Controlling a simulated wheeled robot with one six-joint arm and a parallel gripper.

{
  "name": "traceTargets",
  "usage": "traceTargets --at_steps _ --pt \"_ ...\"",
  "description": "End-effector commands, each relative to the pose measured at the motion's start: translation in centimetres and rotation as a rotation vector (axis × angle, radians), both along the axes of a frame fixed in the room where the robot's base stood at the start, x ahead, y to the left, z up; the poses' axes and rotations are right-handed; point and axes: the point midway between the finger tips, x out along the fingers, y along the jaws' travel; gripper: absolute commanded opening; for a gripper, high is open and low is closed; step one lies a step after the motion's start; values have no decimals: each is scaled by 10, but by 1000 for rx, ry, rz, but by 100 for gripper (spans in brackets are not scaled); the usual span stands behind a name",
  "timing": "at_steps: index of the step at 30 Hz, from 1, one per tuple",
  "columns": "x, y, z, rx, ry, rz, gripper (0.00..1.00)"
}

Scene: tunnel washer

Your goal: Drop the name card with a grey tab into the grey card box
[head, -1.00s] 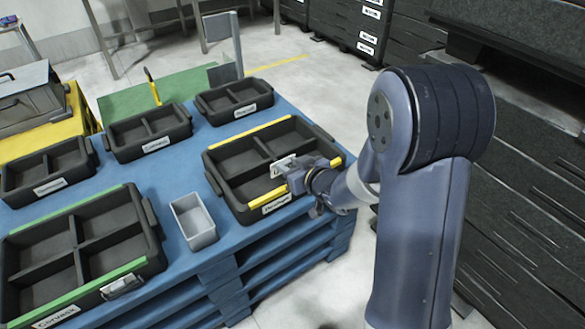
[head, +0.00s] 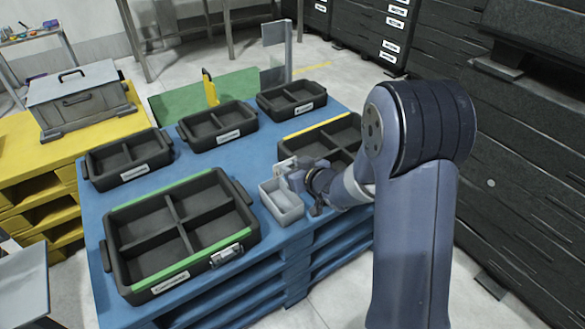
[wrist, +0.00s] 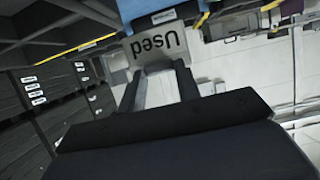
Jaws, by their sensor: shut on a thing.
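My gripper (head: 292,172) is shut on a small pale name card (head: 286,164), which stands up at its fingertips. The grey card box (head: 283,212) is a small open-topped bin on the blue table, directly beside and seemingly below my gripper. The card appears over the box's back edge; its exact height above the rim is unclear. In the wrist view, a grey plate reading "Used" (wrist: 157,46) shows upside down at the fingertips (wrist: 160,75). I cannot tell whether it is card or box. The card's grey tab is not clear in the head view.
A black divided crate with yellow strips (head: 313,131) stands behind my gripper. A larger crate with green strips (head: 160,190) stands left of the grey box. Several smaller black crates line the back of the blue table (head: 93,215). Dark shelving (head: 530,150) is at the right.

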Motion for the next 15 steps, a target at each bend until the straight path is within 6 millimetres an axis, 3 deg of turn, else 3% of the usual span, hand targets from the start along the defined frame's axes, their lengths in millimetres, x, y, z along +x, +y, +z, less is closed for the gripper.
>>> traceTargets --at_steps 15 --pt "0 0 -51 1 1 0 10"
